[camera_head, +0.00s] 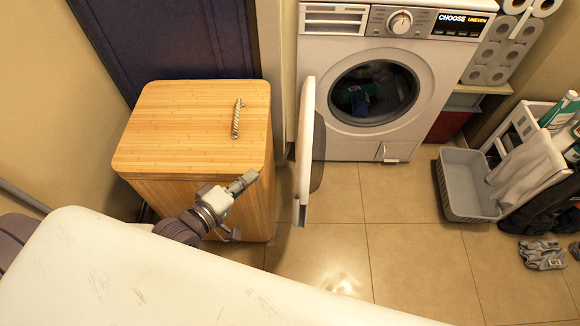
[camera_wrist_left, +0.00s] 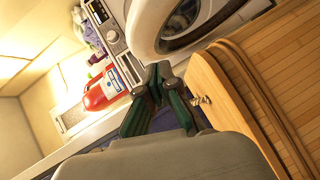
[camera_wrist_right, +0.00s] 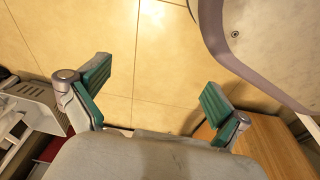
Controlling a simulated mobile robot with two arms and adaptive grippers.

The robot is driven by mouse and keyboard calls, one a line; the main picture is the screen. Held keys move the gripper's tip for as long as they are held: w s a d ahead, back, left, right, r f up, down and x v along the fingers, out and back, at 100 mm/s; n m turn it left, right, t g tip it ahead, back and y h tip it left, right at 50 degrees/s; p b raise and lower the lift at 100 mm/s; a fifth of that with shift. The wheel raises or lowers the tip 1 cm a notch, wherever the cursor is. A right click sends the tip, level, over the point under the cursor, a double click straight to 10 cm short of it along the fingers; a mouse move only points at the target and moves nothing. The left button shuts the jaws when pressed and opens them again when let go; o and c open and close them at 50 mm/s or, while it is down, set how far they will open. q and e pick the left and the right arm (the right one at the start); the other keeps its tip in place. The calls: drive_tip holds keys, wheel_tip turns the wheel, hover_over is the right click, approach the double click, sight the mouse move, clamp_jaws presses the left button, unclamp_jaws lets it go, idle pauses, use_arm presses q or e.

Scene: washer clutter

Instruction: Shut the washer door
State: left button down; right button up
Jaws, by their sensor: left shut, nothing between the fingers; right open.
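The white washer (camera_head: 340,55) stands against the back wall with its round drum opening (camera_head: 375,92) uncovered and dark cloth inside. Its door (camera_head: 304,150) is swung wide open, hinged at the opening's left and seen nearly edge-on. My left gripper (camera_head: 246,180) is shut and empty, above the front right of the wooden hamper, left of the door and apart from it. Its closed fingers also show in the left wrist view (camera_wrist_left: 157,84), with part of the washer beyond. My right gripper (camera_wrist_right: 155,95) is open and empty over the floor; it is outside the head view.
The wooden hamper (camera_head: 180,130) with a rope handle stands left of the door. A grey basket (camera_head: 458,190), a white rack and gloves (camera_head: 542,254) lie at the right. Tiled floor (camera_head: 410,250) before the washer is clear. A red bottle (camera_wrist_left: 105,90) shows in the left wrist view.

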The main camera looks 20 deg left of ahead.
sight(310, 153)
use_arm(q)
drive_tip(key=s+d+b+x, duration=0.1)
drive_tip(key=d+b+x, duration=0.1)
drive_tip(key=x, duration=0.9)
drive_tip(key=shift+w+d+f, duration=0.3)
drive_tip(key=shift+d+f, duration=0.05)
use_arm(e)
drive_tip(key=w+r, duration=0.3)
drive_tip(key=r, duration=0.3)
drive_tip(key=shift+w+a, duration=0.25)
drive_tip(key=shift+w, duration=0.05)
use_arm(q)
drive_tip(key=shift+d, duration=0.15)
use_arm(e)
drive_tip(key=shift+r, duration=0.15)
